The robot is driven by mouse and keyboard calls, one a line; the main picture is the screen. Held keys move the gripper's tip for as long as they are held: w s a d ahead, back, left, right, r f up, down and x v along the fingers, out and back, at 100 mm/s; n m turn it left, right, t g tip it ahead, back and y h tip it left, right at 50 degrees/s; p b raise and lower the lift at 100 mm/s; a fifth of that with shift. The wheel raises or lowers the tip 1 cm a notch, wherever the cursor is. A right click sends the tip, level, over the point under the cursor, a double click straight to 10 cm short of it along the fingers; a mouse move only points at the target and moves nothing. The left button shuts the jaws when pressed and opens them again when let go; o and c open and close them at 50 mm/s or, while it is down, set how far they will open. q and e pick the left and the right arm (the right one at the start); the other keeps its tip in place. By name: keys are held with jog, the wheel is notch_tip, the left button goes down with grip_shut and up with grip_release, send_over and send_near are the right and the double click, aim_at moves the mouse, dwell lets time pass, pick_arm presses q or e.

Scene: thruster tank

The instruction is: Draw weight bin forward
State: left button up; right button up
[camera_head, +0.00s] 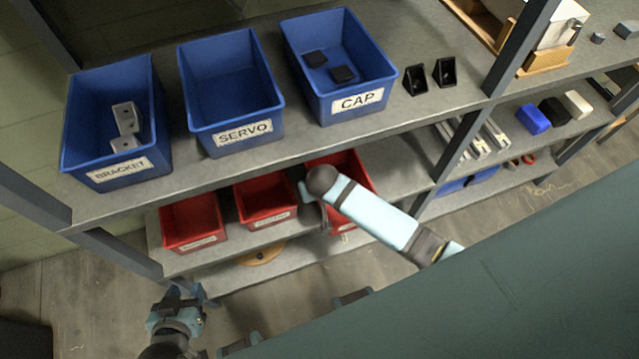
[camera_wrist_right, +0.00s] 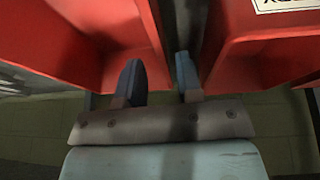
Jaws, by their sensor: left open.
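Three red bins sit on the lower shelf: a left one (camera_head: 192,222), a middle one (camera_head: 265,200) and a right one (camera_head: 352,168). Their labels are too small to read, so I cannot tell which is the weight bin. My right arm reaches over the right red bin and hides part of it. In the right wrist view, my right gripper (camera_wrist_right: 160,80) has its fingers apart. A red bin wall (camera_wrist_right: 157,45) runs down between the fingers; contact is unclear. My left gripper (camera_head: 186,298) is open and empty, low in front of the shelf.
Blue bins labelled BRACKET (camera_head: 118,175), SERVO (camera_head: 240,135) and CAP (camera_head: 355,103) stand on the upper shelf, above the red bins. A dark shelf post (camera_head: 460,145) stands right of the right red bin. Open floor (camera_head: 70,295) shows at the lower left.

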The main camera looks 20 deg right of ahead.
jog(key=v, duration=0.8)
jog(key=shift+r+p, duration=0.3)
jog(key=shift+p, duration=0.15)
jog(key=shift+s, duration=0.15)
